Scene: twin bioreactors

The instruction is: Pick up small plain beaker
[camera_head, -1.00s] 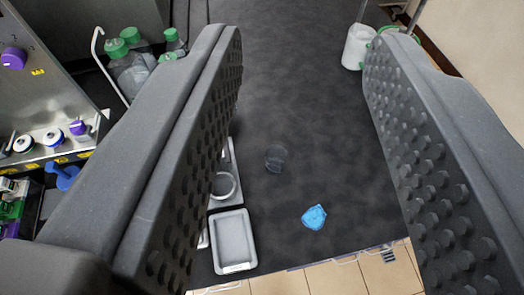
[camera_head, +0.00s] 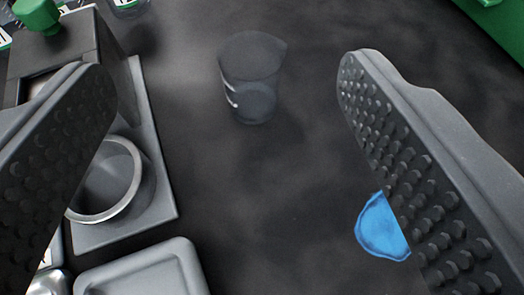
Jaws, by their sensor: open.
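The small plain beaker (camera_head: 252,80) is clear, see-through glass and stands upright on the dark bench top, in the upper middle of the view. My gripper (camera_head: 228,85) is open, with one dark studded finger on the left and one on the right. The beaker shows in the gap between the fingers, toward their tips, and neither finger touches it. Nothing is held. No part of the beaker is hidden by the fingers.
A grey device with a round metal ring (camera_head: 108,180) stands at left, partly behind the left finger. A grey tray (camera_head: 150,272) lies below it. A blue crumpled item (camera_head: 380,228) lies by the right finger. A green object (camera_head: 488,3) is at top right. Bench around the beaker is clear.

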